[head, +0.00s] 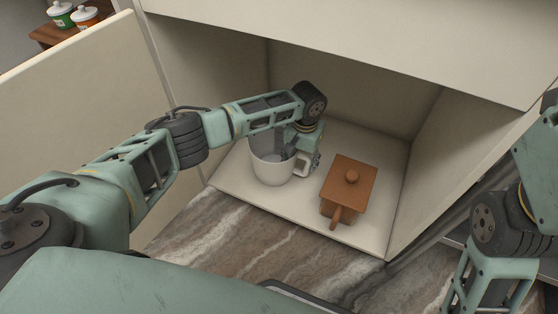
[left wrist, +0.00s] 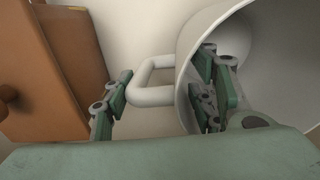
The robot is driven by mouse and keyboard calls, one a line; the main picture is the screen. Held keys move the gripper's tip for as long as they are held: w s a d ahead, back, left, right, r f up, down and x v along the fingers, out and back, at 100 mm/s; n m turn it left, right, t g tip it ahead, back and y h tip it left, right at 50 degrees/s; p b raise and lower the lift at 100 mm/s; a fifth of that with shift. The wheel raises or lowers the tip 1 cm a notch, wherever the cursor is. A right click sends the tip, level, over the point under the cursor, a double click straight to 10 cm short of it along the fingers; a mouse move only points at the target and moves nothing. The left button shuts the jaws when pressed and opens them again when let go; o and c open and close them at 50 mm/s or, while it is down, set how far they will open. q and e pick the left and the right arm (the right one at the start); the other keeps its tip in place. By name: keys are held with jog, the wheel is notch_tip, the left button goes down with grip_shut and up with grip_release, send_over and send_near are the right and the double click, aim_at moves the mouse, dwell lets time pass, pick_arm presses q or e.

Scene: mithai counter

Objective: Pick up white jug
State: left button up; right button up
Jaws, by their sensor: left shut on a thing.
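The white jug (head: 268,168) stands upright on the floor of an open cabinet, left of the brown lidded box. My left gripper (head: 293,152) is at its right rim from above, shut on the jug's wall. In the left wrist view my left gripper (left wrist: 165,95) has one finger inside the jug (left wrist: 188,40) and the other outside, beside the handle (left wrist: 152,96). The handle lies between the fingers. The jug's base is partly hidden in the left wrist view. My right arm shows at the right edge, but its gripper is out of the picture.
The brown box (head: 350,180) with a knob stands close on the jug's right and also shows in the left wrist view (left wrist: 72,50). Cabinet walls enclose the back and sides; the open door (head: 85,95) is at left. A marbled surface (head: 260,255) lies in front.

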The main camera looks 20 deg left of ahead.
pick_arm(q)
jog(key=c, duration=0.5)
jog(key=shift+r, duration=0.1)
